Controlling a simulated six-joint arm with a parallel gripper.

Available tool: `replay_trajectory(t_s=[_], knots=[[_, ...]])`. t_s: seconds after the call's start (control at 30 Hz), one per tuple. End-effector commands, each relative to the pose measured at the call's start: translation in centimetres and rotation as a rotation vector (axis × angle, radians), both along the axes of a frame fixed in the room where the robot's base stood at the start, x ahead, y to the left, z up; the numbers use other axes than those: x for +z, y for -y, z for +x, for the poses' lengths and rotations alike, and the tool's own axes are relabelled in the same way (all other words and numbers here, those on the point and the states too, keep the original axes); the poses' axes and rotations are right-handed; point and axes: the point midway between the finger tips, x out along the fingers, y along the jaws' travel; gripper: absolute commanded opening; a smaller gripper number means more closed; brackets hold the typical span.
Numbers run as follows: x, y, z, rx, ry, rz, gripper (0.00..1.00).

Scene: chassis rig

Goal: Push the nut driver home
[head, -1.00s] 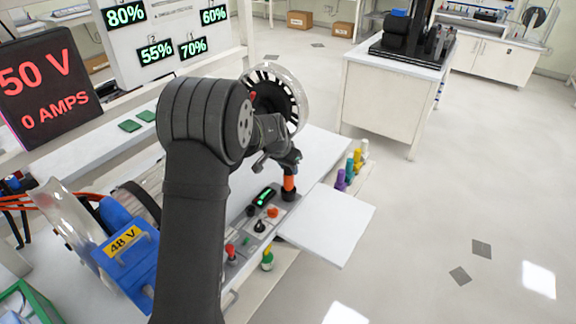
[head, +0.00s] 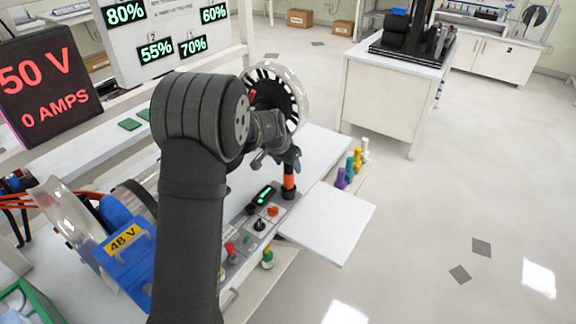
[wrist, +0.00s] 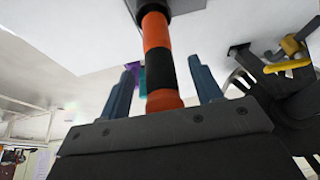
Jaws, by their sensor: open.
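The nut driver (head: 289,182) has an orange and black handle. It stands upright in a dark round holder at the right end of the control panel. In the wrist view, the nut driver (wrist: 158,60) runs down from a black part at the top to an orange end near my gripper's palm. My gripper (head: 280,160) is just above the handle. In the wrist view its two blue-grey fingers (wrist: 160,88) are apart on either side of the handle, with gaps showing. The driver's lower tip is hidden.
The control panel (head: 237,258) has red, black and orange knobs and a green-lit display (head: 263,196). A white shelf (head: 328,222) juts out at the right. Purple, teal and yellow pegs (head: 351,168) stand behind it. A spoked wheel (head: 275,95) is behind my wrist.

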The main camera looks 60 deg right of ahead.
Motion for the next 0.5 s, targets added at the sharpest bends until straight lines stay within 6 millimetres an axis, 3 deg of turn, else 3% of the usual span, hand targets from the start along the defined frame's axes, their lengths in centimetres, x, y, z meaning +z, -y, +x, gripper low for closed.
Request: replay_trajectory(t_s=[0.5], knots=[[10.7, -4.4, 0.1, 0.002, 0.004, -0.007, 0.59]])
